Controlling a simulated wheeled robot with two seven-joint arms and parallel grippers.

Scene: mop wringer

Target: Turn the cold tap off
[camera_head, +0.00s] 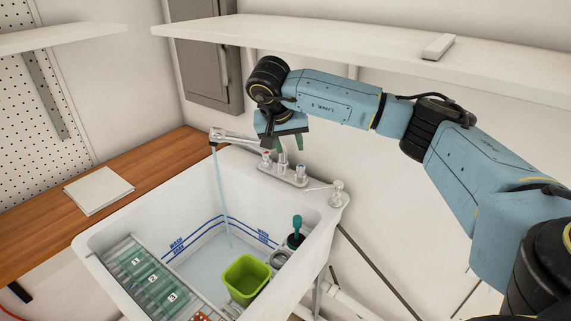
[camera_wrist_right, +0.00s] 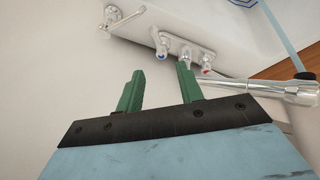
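The cold tap (camera_head: 300,172), a chrome handle with a blue mark, stands at the right of the faucet plate; it also shows in the right wrist view (camera_wrist_right: 162,45). The red-marked hot tap (camera_head: 266,157) is at the left of the plate, and also shows in the wrist view (camera_wrist_right: 207,69). Water (camera_head: 222,200) runs from the spout (camera_head: 232,137) into the sink. My right gripper (camera_head: 291,146) is open and empty above and behind the taps; in the wrist view its green fingers (camera_wrist_right: 160,72) are apart, seemingly not touching the cold tap. My left gripper is out of view.
The white sink (camera_head: 95,236) holds a green container (camera_head: 246,279) and a numbered rack (camera_head: 146,279). Another chrome fitting (camera_head: 336,194) stands right of the taps. A shelf (camera_head: 330,30) runs above my right arm. A wooden counter (camera_head: 140,176) with a white slab is at left.

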